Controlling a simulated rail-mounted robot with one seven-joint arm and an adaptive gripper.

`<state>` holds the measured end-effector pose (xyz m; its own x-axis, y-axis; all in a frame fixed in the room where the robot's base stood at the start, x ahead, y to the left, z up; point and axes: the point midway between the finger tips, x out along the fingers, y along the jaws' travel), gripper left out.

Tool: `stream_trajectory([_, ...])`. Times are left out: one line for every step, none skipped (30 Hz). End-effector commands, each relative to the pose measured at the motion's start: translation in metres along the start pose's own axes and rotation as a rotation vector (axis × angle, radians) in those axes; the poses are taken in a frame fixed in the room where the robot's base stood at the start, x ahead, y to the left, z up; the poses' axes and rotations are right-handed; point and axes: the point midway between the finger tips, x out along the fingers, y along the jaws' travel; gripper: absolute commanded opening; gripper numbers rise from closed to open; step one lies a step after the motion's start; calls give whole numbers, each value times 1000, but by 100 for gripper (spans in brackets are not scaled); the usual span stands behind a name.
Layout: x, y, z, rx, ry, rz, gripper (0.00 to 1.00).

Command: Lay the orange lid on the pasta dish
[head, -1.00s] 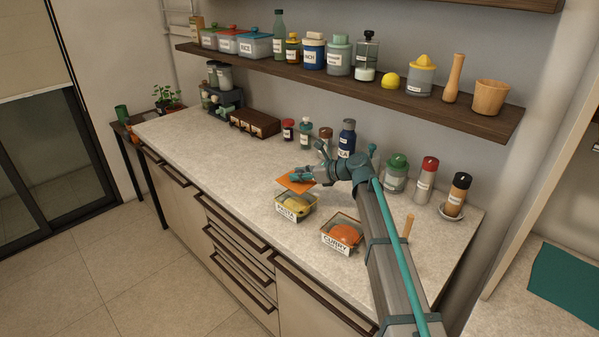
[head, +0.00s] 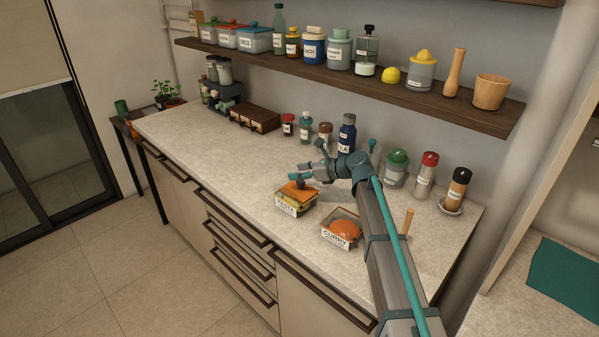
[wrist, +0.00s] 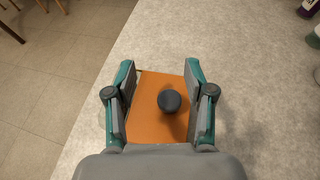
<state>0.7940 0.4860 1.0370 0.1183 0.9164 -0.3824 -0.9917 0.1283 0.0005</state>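The pasta dish (head: 293,209) is a small clear container with a PASTA label, standing on the counter. The orange lid (head: 292,191) lies on top of it, with its dark round knob facing up. A strip of yellow shows below the lid's front edge; I cannot tell whether the lid sits fully flush. In the wrist view the orange lid (wrist: 155,117) and its knob (wrist: 169,100) are between my fingers. My gripper (wrist: 161,95) is open, its fingers spread apart on both sides of the knob and clear of it. It also shows just above the lid in the head view (head: 303,174).
A curry dish (head: 342,229) with orange contents stands to the right, near my arm. Several bottles and jars line the wall, among them a blue bottle (head: 347,133) and a green-lidded jar (head: 395,168). The counter (head: 225,160) left of the dish is clear.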

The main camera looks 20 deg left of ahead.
Motion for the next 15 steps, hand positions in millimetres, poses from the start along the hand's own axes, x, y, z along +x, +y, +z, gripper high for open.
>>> stream_trajectory([0, 0, 0, 0, 0, 0, 55])
stream_trajectory([0, 0, 0, 0, 0, 0, 55])
stream_trajectory([0, 0, 0, 0, 0, 0, 55])
stream_trajectory([0, 0, 0, 0, 0, 0, 55])
stream_trajectory([0, 0, 0, 0, 0, 0, 55])
stream_trajectory([0, 0, 0, 0, 0, 0, 55])
stream_trajectory([0, 0, 0, 0, 0, 0, 55])
stream_trajectory([0, 0, 1, 0, 0, 0, 55])
stream_trajectory([-1, 0, 2, -1, 0, 0, 55])
stream_trajectory([-1, 0, 3, -1, 0, 0, 55])
stream_trajectory([-2, 0, 5, -1, 0, 0, 55])
stream_trajectory([-3, 0, 8, -2, 0, 0, 55])
stream_trajectory([-4, 0, 11, -2, 0, 0, 55])
stream_trajectory([-6, 0, 13, -1, 0, 0, 55])
stream_trajectory([-13, 0, 10, 0, 0, -2, 55])
